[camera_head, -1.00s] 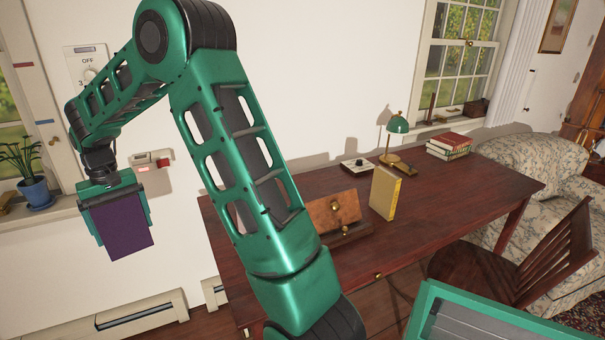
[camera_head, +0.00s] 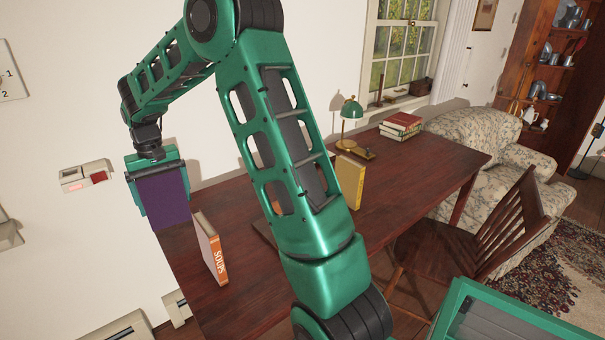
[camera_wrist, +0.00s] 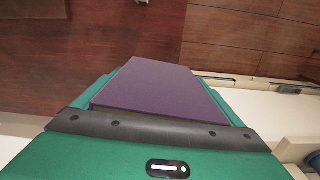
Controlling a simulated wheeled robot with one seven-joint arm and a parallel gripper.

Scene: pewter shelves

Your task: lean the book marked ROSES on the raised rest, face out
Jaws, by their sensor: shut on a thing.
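My gripper (camera_head: 160,194) is shut on a purple book (camera_head: 162,203) at the left, which hangs below it near the desk's left end. No lettering shows on the purple book, so I cannot tell whether it is ROSES. It also fills the middle of the wrist view (camera_wrist: 155,88), between green gripper parts. The raised rest is almost wholly hidden behind my arm in the head view; only a brown edge (camera_head: 264,231) shows on the desk.
A book with an orange SOUPS spine (camera_head: 217,257) stands on the desk (camera_head: 405,185), close right of the held book. A yellow book (camera_head: 350,180) stands beyond my arm. A green lamp (camera_head: 351,112) and stacked books (camera_head: 402,124) are farther back. A chair (camera_head: 475,235) stands in front.

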